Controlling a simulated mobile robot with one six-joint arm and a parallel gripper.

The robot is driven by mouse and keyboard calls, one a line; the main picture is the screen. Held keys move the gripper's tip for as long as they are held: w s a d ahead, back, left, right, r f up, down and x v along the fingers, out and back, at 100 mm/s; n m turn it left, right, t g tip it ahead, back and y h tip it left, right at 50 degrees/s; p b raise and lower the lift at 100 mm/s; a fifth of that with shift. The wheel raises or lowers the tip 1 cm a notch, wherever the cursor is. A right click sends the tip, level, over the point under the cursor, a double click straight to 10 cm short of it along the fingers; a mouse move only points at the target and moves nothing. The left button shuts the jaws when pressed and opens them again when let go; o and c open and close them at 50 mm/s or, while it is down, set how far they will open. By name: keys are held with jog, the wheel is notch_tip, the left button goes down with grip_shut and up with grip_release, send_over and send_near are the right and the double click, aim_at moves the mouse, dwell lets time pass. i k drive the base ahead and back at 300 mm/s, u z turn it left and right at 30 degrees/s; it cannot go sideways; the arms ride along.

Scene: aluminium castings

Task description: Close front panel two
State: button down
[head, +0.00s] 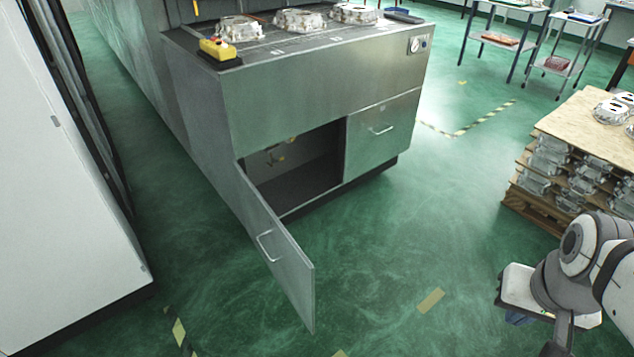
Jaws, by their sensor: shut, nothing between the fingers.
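A steel cabinet (300,92) stands in the upper middle. Its left front panel (280,262) is swung wide open into the aisle, hinged at the cabinet's left edge. A bar handle (267,246) is on that panel. The opening (295,168) shows a dark interior with small brass-coloured fittings. The right front panel (385,145) is closed flush and has its own bar handle (380,130). I can read no panel numbers. My arm is at the lower right, well away from the open panel; I cannot make out my gripper's fingers.
Castings (300,20) and a yellow control box (220,48) sit on the cabinet top. A wood-topped stack of castings (575,130) stands at right. A tall white cabinet (60,190) is at left. Green floor (420,250) is clear between panel and arm.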

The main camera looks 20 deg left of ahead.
aim_at(293, 271)
jog(key=u, duration=1.6)
jog(key=i, duration=1)
jog(key=u, duration=0.1)
jog(key=k, duration=0.55)
jog(key=z, duration=1.85)
jog(key=k, duration=0.35)
jog(key=u, duration=0.6)
